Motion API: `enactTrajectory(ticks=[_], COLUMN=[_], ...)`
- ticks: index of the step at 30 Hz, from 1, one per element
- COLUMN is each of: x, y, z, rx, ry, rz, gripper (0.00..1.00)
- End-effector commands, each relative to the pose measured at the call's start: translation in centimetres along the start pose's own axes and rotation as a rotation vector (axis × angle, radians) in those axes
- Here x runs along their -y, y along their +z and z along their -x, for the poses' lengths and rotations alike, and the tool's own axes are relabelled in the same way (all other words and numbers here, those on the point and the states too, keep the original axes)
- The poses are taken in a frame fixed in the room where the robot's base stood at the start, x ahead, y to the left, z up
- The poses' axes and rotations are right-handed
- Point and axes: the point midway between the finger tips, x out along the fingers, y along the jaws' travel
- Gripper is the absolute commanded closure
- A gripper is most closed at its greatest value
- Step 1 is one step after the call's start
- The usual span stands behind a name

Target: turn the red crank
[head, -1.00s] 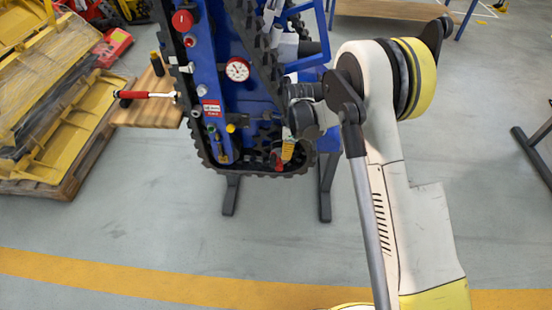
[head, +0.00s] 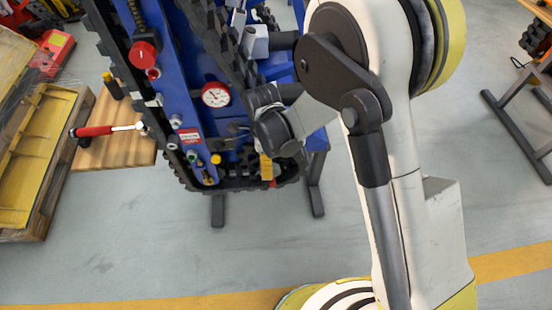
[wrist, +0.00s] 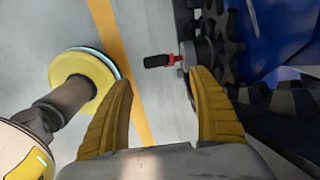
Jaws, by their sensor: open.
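The red crank (wrist: 172,59) shows in the wrist view as a short red arm with a black grip pointing left, at the edge of the tracked carrier (wrist: 238,90). My gripper (wrist: 160,79) is open, its two yellow fingers spread wide. The crank lies beyond the fingertips, roughly between them in the picture, and nothing is between the fingers. In the head view my gripper (head: 266,168) is at the lower right end of the blue carrier (head: 190,80). A small red bit shows beside it; I cannot tell whether it is the crank.
A red-handled metal tool (head: 95,131) sticks out left of the carrier above a wooden board (head: 120,145). A red knob (head: 143,55) and a round gauge (head: 215,94) are on the carrier. A pallet with yellow parts (head: 35,150) stands left. The floor in front is clear.

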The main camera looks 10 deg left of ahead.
Motion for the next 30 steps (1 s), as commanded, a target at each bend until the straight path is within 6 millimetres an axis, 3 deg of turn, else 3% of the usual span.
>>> enactTrajectory(ticks=[15,21,29,30], x=[0.0,0.0,0.0,0.0], y=[0.0,0.0,0.0,0.0], z=[-9.2,-10.5,-10.5,-10.5], rx=[0.000,0.000,0.000,0.000], ry=[0.000,0.000,0.000,0.000], rz=[0.000,0.000,-0.001,-0.001], gripper=[0.30,0.30,0.30,0.38])
